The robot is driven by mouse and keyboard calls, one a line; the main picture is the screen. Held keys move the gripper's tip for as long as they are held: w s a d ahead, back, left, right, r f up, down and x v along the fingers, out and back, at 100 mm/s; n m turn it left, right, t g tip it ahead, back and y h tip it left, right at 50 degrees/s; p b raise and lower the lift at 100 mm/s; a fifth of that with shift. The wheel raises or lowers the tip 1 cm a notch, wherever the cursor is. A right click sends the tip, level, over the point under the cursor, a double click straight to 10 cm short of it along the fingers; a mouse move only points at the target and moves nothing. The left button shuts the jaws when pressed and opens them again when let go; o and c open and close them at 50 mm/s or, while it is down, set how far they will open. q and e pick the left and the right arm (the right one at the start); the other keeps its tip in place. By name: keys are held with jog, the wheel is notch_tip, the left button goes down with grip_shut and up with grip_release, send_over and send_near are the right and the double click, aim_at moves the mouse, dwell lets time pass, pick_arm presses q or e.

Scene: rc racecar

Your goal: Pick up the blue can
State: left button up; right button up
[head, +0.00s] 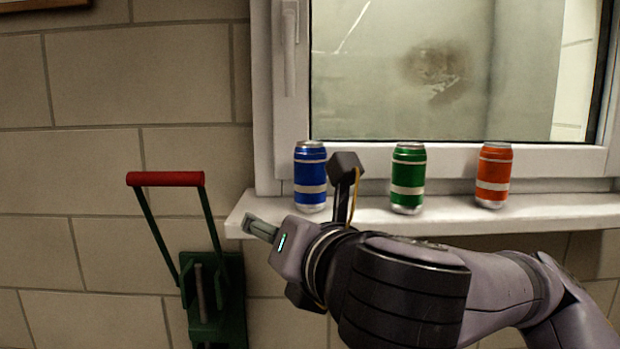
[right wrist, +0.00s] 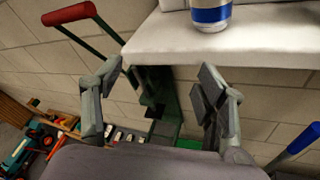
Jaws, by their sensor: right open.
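The blue can (head: 310,178) with a white band stands upright at the left end of the windowsill. The bottom part of the blue can also shows at the top of the right wrist view (right wrist: 211,14). My right gripper (head: 262,229) is at the sill's left front edge, lower and to the left of the can. In the right wrist view my right gripper (right wrist: 153,88) has its two fingers wide apart with nothing between them, and the can is apart from them, beyond the sill edge. My left gripper is not in view.
A green can (head: 408,178) and an orange can (head: 493,175) stand to the right on the sill (head: 455,218). A green stand with a red handle (head: 166,179) is at the left by the wall.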

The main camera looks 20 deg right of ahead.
jog(key=s+d+r+n+t+h, duration=0.2)
jog(key=s+d+r+n+h, duration=0.1)
jog(key=s+d+r, duration=0.3)
jog(key=r+p, duration=0.1)
jog(key=p, duration=1.6)
send_over(313, 194)
jog(key=s, duration=0.4)
jog(key=shift+a+r, duration=0.15)
jog(key=shift+a, duration=0.25)
jog(key=w, duration=0.1)
jog(key=w+p, duration=0.2)
jog(key=w, duration=0.1)
jog(key=shift+d+r, duration=0.15)
jog(key=shift+d, duration=0.2)
jog(key=shift+w, duration=0.4)
jog(key=shift+w+f, duration=0.2)
jog(key=shift+w, duration=0.1)
